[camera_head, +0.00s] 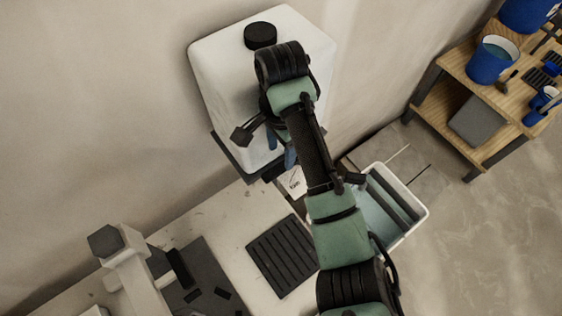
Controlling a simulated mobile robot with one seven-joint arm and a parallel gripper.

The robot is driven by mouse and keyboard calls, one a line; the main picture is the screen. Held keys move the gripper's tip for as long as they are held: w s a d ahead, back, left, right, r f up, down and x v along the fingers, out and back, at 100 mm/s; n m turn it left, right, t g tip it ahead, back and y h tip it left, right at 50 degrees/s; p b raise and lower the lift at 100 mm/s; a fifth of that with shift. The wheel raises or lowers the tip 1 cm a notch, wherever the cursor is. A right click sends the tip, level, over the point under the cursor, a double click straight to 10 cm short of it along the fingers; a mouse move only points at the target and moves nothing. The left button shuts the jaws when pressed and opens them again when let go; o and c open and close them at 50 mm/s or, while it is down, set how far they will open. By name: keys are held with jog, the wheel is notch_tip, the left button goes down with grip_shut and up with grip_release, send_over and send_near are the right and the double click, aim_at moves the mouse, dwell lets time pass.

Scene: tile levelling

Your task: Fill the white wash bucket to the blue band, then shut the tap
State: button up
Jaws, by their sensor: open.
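A white water tank (222,88) with a black cap (260,36) stands against the wall. My arm crosses in front of it. My gripper (281,148) is open by the lower front of the tank, its blue fingers partly covered by my arm. The tap is not clearly visible; my arm and gripper cover that area. The white wash bucket (420,212) is on the floor to the right, partly behind my arm. Bluish-grey water and dark bars show inside. I cannot make out the blue band or the water level against it.
A pale worktop (222,212) carries a black ribbed mat (283,256) and a white-and-grey machine (135,265) at left. A wooden shelf (445,100) with blue buckets (490,62) and tools stands at upper right. The floor (480,240) at right is clear.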

aim_at(281, 166)
jog(key=f, duration=0.1)
jog(key=f+p, duration=0.1)
jog(key=f, duration=0.1)
jog(key=shift+s+f, duration=0.3)
jog(key=shift+s, duration=0.05)
jog(key=shift+w+f, duration=0.25)
jog(key=shift+f, duration=0.5)
jog(key=shift+s, duration=0.1)
jog(key=shift+c, duration=0.7)
grip_shut()
